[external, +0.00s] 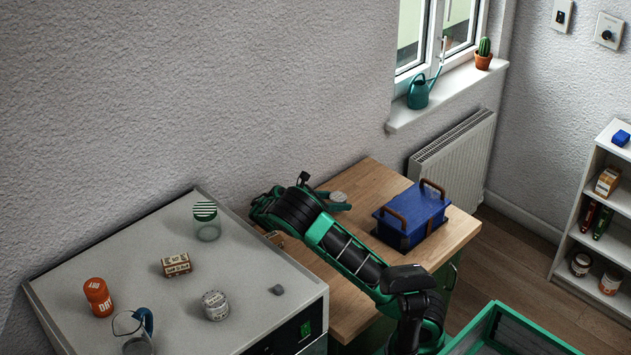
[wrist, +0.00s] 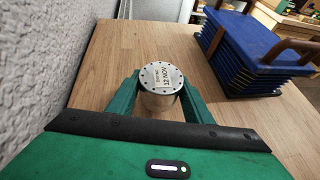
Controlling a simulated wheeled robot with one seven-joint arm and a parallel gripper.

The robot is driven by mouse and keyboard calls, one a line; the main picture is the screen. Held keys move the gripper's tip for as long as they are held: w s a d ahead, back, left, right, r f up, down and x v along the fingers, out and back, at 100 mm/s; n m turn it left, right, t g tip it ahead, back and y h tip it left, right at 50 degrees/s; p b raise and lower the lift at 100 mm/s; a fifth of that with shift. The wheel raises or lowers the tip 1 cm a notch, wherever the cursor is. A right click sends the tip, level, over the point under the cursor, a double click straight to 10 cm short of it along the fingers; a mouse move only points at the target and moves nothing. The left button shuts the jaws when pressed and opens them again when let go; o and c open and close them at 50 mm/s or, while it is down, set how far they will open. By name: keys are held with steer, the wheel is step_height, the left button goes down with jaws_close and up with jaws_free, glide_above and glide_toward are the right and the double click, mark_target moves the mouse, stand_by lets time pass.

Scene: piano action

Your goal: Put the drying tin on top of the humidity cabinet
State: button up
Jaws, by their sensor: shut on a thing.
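The drying tin (wrist: 161,78) is a small metal can with a pale, hole-rimmed lid reading "12 NOV" in the wrist view. My gripper (wrist: 160,84) is shut on it, one green finger on each side. In the external view the tin (external: 338,197) is at the wooden table's wall side, in my gripper (external: 336,203). I cannot tell whether it touches the table. The humidity cabinet (external: 150,255) is the large grey-topped box at left, with a green display on its dark front.
A blue crate-like stack (external: 412,214) is on the table (external: 365,178).

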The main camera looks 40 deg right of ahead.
mark_target(331, 200)
steer(key=shift+f, duration=1.1)
steer(key=shift+f, duration=0.2)
steer(key=o, duration=1.1)
steer(key=v, duration=0.3)
steer(key=shift+w, duration=0.1)
steer(key=shift+o, duration=0.3)
step_height(331, 200, up, 7)
steer(key=shift+r, duration=0.1)
